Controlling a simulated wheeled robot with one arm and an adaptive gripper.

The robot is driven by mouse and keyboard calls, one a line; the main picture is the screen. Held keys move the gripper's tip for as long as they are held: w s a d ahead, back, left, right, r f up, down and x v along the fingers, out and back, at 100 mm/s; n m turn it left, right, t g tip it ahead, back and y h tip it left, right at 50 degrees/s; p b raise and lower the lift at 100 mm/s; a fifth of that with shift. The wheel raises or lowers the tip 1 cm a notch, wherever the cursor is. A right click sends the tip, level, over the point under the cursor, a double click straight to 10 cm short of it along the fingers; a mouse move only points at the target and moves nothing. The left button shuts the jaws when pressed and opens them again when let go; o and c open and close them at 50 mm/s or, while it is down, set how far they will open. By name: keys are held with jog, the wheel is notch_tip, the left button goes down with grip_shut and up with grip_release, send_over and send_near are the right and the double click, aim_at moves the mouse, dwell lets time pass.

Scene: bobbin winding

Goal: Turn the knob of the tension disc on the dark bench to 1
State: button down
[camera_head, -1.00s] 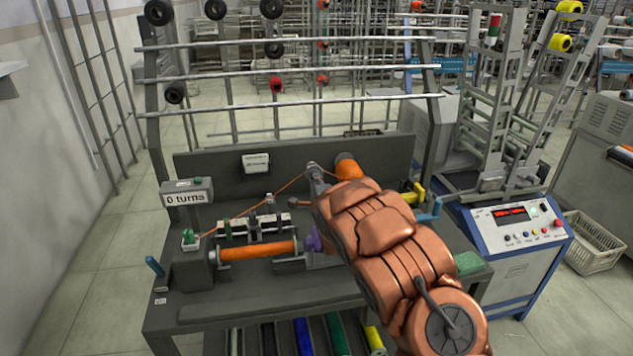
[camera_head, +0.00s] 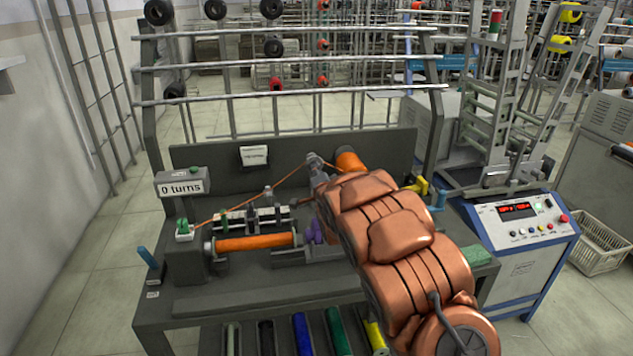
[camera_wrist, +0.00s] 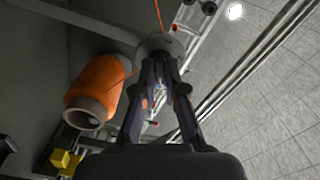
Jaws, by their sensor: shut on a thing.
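The tension disc (camera_head: 314,160) is a small grey round part at the back right of the dark bench (camera_head: 240,302), with an orange thread running left from it. It also shows in the wrist view (camera_wrist: 158,43). My gripper (camera_wrist: 160,62) has its two fingers closed in on the disc's knob. The knob itself and its scale are mostly hidden by the fingers, so I cannot read its setting. In the head view my copper-coloured arm covers most of the gripper.
An orange cone (camera_head: 348,161) stands close beside the disc; it is also in the wrist view (camera_wrist: 95,88). A yellow part (camera_head: 418,185) is right of my arm.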

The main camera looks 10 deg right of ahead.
jog(key=shift+n+b, duration=11)
jog(key=shift+n, duration=4.5)
jog(key=c, duration=1.2)
grip_release()
jog(key=shift+c, duration=0.2)
